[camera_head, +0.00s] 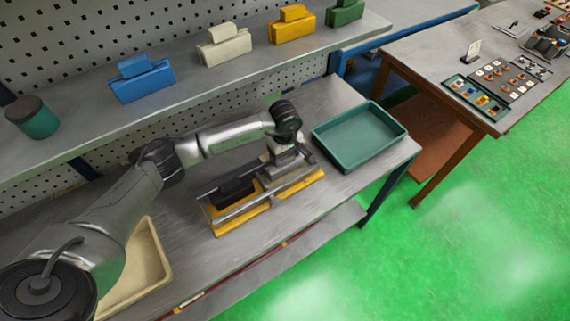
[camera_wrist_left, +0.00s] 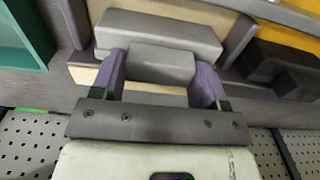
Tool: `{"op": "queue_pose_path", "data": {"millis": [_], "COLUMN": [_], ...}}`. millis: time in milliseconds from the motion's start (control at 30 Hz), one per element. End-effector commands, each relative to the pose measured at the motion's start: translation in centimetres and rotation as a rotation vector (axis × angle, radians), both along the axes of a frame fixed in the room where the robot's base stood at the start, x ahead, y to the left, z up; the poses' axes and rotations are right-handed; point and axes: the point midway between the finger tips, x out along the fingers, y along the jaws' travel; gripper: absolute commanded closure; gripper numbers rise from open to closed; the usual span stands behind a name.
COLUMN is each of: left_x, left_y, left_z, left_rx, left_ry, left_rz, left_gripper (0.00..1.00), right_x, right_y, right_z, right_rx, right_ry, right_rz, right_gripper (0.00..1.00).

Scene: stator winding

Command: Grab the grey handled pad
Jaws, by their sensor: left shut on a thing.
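The grey handled pad (camera_head: 285,164) sits at the right part of the yellow-edged holder (camera_head: 230,221) on the workbench. In the left wrist view the grey pad (camera_wrist_left: 150,30) is a long block with a smaller grey handle. My left gripper (camera_wrist_left: 160,76) has its two purple fingers on either side of that handle and is shut on it. In the head view my left gripper (camera_head: 284,147) points down over the pad and partly hides it. I cannot tell whether the pad touches the holder. My right gripper is in neither view.
A black handled pad (camera_head: 234,189) sits beside the grey one in the holder. A green tray (camera_head: 317,136) lies to the right, a cream tray (camera_head: 163,272) to the left. Blue (camera_head: 141,83), white (camera_head: 224,47), yellow (camera_head: 291,28) and green handled blocks stand on the shelf behind.

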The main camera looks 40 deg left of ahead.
Motion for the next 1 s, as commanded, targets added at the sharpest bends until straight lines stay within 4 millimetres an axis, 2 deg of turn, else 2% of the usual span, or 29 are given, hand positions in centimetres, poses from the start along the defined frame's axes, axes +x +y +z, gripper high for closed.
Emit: {"op": "queue_pose_path", "data": {"millis": [100, 433, 567, 733, 1000], "left_x": [0.1, 0.1, 0.1, 0.1, -1.0], "left_y": [0.0, 0.0, 0.1, 0.0, -4.5], "left_z": [0.1, 0.6, 1.7, 4.2, 6.9], "left_rx": [-0.001, -0.001, 0.0, 0.0, -0.001], "left_ry": [-0.002, -0.003, -0.005, -0.006, -0.005], "left_rz": [0.0, 0.001, 0.0, -0.001, -0.005], "left_gripper": [0.89, 0.89, 0.89, 0.89, 0.89], "right_x": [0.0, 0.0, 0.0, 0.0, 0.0], "right_y": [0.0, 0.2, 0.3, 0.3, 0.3], "right_z": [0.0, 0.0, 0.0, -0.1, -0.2], "right_rx": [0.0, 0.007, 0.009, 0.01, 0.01], "right_ry": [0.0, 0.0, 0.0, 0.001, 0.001], "right_rz": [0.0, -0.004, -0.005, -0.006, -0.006], "right_gripper": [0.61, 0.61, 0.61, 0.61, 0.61]}}
